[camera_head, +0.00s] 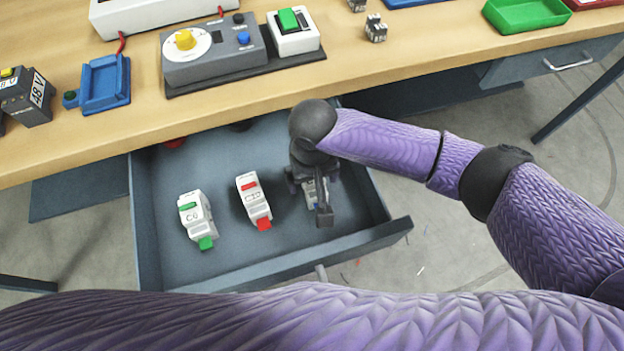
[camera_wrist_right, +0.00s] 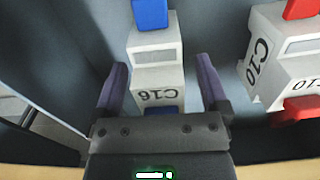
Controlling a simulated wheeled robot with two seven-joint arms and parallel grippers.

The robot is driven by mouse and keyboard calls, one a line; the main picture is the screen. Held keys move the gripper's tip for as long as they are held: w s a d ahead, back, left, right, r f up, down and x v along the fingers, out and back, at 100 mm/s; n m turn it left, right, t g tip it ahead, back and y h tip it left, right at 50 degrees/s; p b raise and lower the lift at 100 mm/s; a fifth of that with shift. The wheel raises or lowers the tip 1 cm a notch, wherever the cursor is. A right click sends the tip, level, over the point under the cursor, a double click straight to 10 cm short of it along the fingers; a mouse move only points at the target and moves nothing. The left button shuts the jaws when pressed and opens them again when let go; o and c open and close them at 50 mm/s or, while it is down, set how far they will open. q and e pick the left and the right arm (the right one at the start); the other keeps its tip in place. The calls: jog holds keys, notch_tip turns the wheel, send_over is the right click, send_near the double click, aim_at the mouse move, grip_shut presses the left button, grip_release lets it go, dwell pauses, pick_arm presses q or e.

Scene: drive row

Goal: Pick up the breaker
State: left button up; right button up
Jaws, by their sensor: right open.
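Three white breakers lie in the open grey drawer (camera_head: 286,262). The one with green parts, marked C6 (camera_head: 197,216), is at the left, and the one with red parts, marked C10 (camera_head: 254,198), is in the middle. It also shows at the right of the right wrist view (camera_wrist_right: 268,58). The breaker with blue parts, marked C16 (camera_wrist_right: 158,75), is at the right, mostly hidden under my right gripper (camera_head: 320,205) in the head view. In the right wrist view, my right gripper (camera_wrist_right: 162,76) is open, with one finger on each side of C16. My left gripper is out of view.
The wooden table (camera_head: 420,60) overhangs the drawer's back, where a red thing (camera_head: 174,142) partly shows. On the table stand a grey device with a yellow knob (camera_head: 215,62), a blue tray (camera_head: 103,84) and a green tray (camera_head: 526,12). The drawer walls (camera_wrist_right: 80,50) stand close around.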

jog(key=shift+r, duration=0.15)
grip_shut()
